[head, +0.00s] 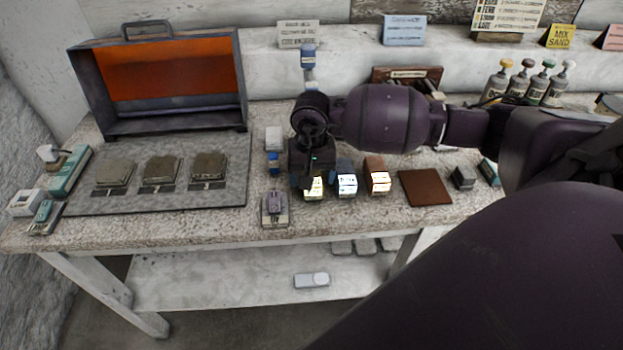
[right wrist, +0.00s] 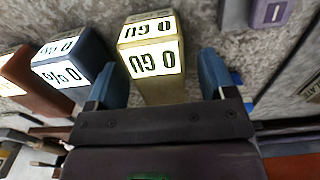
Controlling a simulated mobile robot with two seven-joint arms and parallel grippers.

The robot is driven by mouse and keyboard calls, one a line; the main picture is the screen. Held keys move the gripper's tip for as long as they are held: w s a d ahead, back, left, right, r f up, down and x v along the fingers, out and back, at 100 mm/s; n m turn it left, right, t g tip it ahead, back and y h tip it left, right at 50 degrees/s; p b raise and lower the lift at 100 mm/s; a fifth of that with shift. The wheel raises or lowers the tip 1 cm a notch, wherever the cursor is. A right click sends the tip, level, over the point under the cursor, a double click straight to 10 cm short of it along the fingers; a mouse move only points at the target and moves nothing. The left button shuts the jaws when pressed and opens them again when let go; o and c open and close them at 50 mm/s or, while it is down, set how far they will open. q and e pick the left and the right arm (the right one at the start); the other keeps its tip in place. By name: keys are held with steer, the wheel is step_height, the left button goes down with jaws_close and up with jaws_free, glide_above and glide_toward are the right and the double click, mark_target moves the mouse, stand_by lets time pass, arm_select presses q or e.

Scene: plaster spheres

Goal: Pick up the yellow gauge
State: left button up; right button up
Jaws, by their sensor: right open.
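The yellow gauge (head: 314,188) stands on the stone bench at the left end of a row of similar blocks. In the head view my right gripper (head: 312,172) is right above it and hides most of it. In the right wrist view the yellow gauge (right wrist: 152,62), a box with white number labels, sits between the two blue fingertips of my open right gripper (right wrist: 162,78). A gap shows on the right side; the left finger is close to the gauge's side. I cannot tell whether it touches. My left gripper is not in view.
A blue gauge (head: 346,184) and a brown gauge (head: 377,180) stand close by on the right. A small purple-topped device (head: 274,207) is on the left. A brown plate (head: 425,187) lies farther right. A grey mat (head: 225,190) with several slabs lies left.

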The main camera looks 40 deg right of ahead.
steer(key=shift+f, duration=0.2)
stand_by(0.4)
steer(key=c, duration=1.1)
